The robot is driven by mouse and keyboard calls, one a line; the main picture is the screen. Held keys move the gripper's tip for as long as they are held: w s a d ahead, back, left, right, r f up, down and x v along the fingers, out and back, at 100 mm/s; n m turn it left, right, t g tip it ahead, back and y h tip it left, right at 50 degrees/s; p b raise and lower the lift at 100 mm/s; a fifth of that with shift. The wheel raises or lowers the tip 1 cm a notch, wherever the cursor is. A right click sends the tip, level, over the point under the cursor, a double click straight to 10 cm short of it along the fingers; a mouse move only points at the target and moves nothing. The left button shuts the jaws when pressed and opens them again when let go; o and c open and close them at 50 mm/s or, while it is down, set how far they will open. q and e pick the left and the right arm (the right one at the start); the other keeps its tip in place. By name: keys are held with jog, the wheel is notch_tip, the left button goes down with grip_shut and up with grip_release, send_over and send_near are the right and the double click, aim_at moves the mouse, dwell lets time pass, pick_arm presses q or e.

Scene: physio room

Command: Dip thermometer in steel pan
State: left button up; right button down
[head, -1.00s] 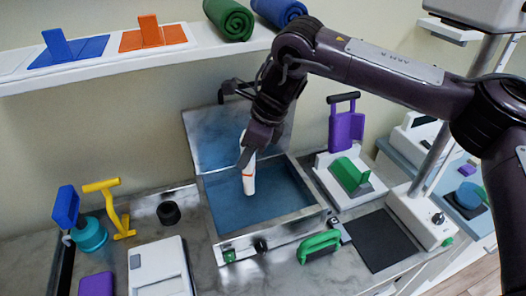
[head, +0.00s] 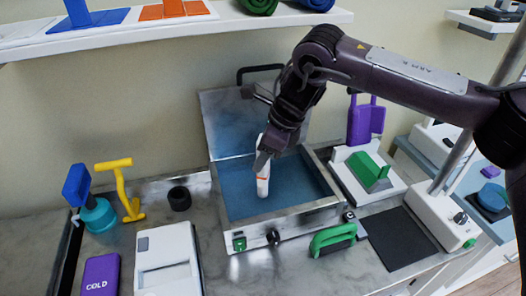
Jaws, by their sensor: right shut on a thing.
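The steel pan (head: 298,222) is a square basin with blue liquid or a blue lining inside, set on the counter with its lid raised at the back. My right gripper (head: 267,158) is over the pan, shut on the white thermometer (head: 263,182), which has an orange band. The thermometer points down, close to upright, with its lower end over or in the blue area. I cannot tell whether its tip touches the blue surface. My left gripper is not in view.
A green-handled tool (head: 333,239) and a dark mat (head: 399,238) lie right of the pan. A white device with a green block (head: 369,172) stands beside it. A black ring (head: 179,198), yellow tool (head: 122,190) and purple cold pack (head: 100,275) are left. A shelf (head: 170,29) runs above.

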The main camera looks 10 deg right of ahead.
aim_at(263, 174)
jog(key=shift+f+b, duration=1.7)
jog(key=shift+f, duration=1.45)
dwell(1.1)
jog(key=shift+r+p, duration=4.6)
jog(key=shift+r, duration=1.5)
jog(key=shift+f, duration=0.15)
